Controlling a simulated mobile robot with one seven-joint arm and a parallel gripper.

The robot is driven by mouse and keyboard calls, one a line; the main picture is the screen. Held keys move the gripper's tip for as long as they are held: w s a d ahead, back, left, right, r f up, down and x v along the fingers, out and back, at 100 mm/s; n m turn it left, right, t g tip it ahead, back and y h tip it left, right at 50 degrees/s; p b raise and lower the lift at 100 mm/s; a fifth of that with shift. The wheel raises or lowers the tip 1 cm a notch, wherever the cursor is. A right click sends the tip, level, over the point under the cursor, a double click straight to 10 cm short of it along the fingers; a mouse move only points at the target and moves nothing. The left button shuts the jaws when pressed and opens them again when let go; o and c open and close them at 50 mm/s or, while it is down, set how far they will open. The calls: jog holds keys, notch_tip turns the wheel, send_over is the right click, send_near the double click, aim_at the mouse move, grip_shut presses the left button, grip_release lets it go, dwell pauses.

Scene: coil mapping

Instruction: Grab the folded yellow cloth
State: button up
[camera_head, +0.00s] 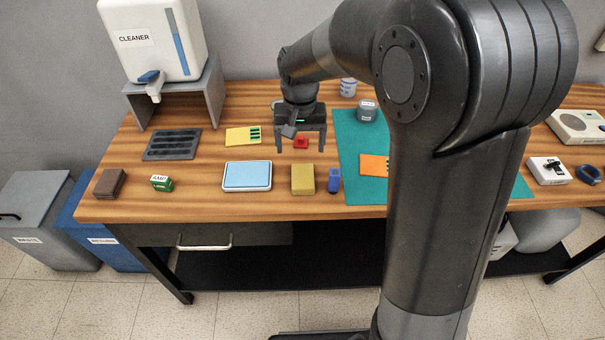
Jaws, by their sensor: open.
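The folded yellow cloth appears to be the mustard-yellow rectangular piece (303,179) lying flat near the front edge of the wooden bench. My gripper (301,149) points down over the bench, behind the cloth and apart from it. Its two fingers are spread wide, with nothing held. A small red object (300,142) shows between the fingers; I cannot tell its exact depth relative to them.
A white-rimmed blue tray (247,188) sits left of the cloth and a small blue block (334,180) stands close on its right. A yellow card (243,135) lies behind. A teal mat (365,190) lies right, partly hidden by my arm.

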send_over(303, 176)
jog(key=f, duration=0.6)
jog(key=shift+w+a, duration=0.35)
jog(key=shift+a, duration=0.05)
jog(key=f, duration=0.4)
jog(key=shift+s+d+f, duration=0.1)
jog(key=shift+s+d, duration=0.25)
jog(key=shift+f, duration=0.55)
jog(key=shift+c, duration=0.6)
jog(key=c, duration=0.9)
jog(key=shift+r, duration=0.1)
jog(key=shift+c, duration=0.2)
